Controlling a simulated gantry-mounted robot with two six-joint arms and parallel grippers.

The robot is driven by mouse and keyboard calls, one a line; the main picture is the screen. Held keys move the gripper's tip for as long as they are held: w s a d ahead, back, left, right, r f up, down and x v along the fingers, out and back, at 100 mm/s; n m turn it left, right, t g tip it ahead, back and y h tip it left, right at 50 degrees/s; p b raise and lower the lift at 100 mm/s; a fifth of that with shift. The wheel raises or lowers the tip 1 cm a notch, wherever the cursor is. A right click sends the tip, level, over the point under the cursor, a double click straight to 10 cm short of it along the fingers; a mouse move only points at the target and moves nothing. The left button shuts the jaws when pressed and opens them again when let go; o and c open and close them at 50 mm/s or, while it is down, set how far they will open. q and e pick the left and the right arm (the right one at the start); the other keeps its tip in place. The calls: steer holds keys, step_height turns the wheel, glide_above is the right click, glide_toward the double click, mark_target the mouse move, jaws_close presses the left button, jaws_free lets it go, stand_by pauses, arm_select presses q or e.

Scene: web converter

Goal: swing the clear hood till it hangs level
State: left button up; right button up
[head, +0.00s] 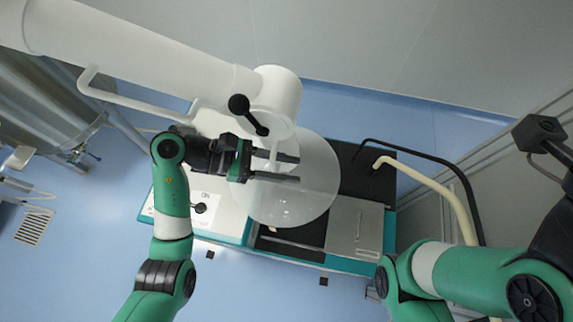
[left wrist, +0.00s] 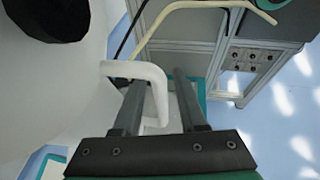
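The clear hood (head: 300,203), a see-through round dome, hangs below the white elbow (head: 278,88) of a thick duct, over the machine. Its exact tilt is hard to read from above. My left gripper (head: 292,168) reaches in from the left, its two dark fingers spread apart and overlapping the hood in this view. In the left wrist view, a white loop handle (left wrist: 156,85) shows between the spread fingers of this gripper (left wrist: 160,90); I see no clear grip on it. My right gripper cannot be made out; only green and dark arm parts show at the right.
A black knob on a lever (head: 239,104) sits at the duct elbow, close to my left wrist. The white duct (head: 140,55) crosses the upper left. A metal plate (head: 355,226) lies on the machine right of the hood. A cream hose (head: 435,187) and black pipe curve at the right.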

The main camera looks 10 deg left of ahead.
stand_by(0.5)
arm_select(q)
steer(key=s+a+r+p, duration=0.1)
steer(key=a+p, duration=0.4)
steer(key=a, duration=1.1)
steer(key=shift+s+a+r, duration=0.2)
steer(key=shift+a+r, duration=0.1)
steer(key=shift+r, duration=0.15)
